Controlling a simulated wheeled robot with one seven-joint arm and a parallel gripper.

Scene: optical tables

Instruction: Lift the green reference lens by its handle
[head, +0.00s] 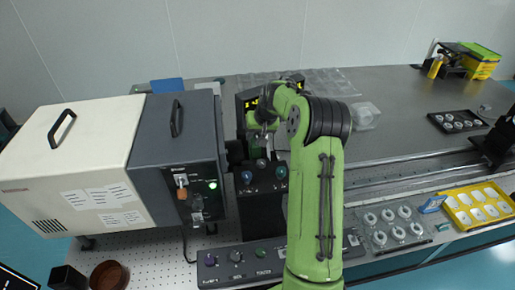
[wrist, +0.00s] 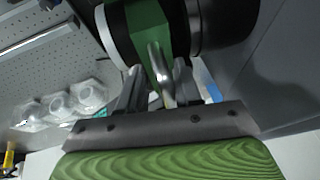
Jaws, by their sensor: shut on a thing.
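In the wrist view my gripper (wrist: 158,92) is shut on a curved silver handle (wrist: 158,62). The handle stands against a green part (wrist: 147,28), which I take for the green reference lens. Dark round bodies sit on both sides of the green part, the left one with a white ring. The fingers partly hide the handle's lower end. In the head view my gripper (head: 262,126) is small and points down over the dark instrument in the middle. The lens cannot be made out clearly there.
A white and dark grey cabinet (head: 88,170) stands at the left. A control panel (head: 240,263) lies at the front. Trays of round parts (head: 392,226) and a yellow tray (head: 478,203) lie at the right. The grey tabletop (head: 400,95) behind is largely clear.

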